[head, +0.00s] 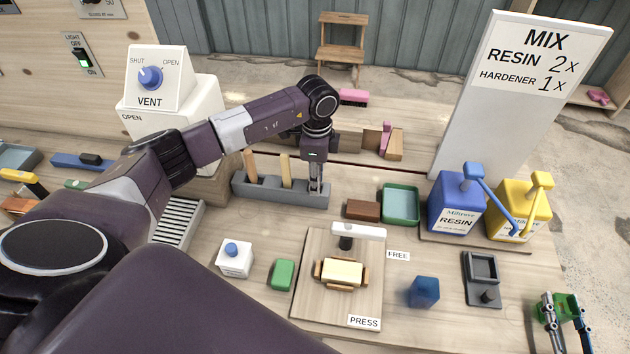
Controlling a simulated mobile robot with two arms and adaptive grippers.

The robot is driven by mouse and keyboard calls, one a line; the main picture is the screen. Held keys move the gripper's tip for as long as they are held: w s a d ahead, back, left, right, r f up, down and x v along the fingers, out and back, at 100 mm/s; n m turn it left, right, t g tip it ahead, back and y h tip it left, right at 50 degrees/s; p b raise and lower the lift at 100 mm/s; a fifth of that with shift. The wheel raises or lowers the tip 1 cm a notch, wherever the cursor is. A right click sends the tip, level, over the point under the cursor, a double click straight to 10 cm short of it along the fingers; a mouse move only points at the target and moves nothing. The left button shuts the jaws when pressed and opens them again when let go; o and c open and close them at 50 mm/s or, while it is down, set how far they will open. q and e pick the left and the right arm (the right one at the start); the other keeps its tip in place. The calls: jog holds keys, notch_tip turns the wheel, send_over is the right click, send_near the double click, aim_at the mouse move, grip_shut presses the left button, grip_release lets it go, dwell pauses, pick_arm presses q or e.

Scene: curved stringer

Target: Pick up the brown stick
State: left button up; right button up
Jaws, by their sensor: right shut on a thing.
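A grey rack (262,192) stands mid-table. A brown stick (251,164) stands upright in its left part. A paler tan stick (286,171) stands upright near its middle. My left gripper (316,188) points down at the rack's right end, to the right of both sticks and apart from them. Its fingers are close together, and I cannot tell whether anything is between them. My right gripper (564,322) is at the lower right edge, shut on a green block (562,306), partly hidden by the fingers.
A press board (313,298) holds a pale block in a brown frame. A brown block (363,209) and green tray (401,204) lie right of the rack. Blue resin (455,205) and yellow hardener (515,208) dispensers stand further right. A white vent box (170,106) stands behind my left arm.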

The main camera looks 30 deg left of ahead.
pick_arm(q)
grip_shut()
jog(key=shift+r, duration=0.15)
notch_tip(320, 180, up, 10)
jog(key=shift+f, duration=0.1)
dwell(0.3)
pick_arm(e)
jog(key=o, duration=1.2)
jog(key=shift+o, duration=0.3)
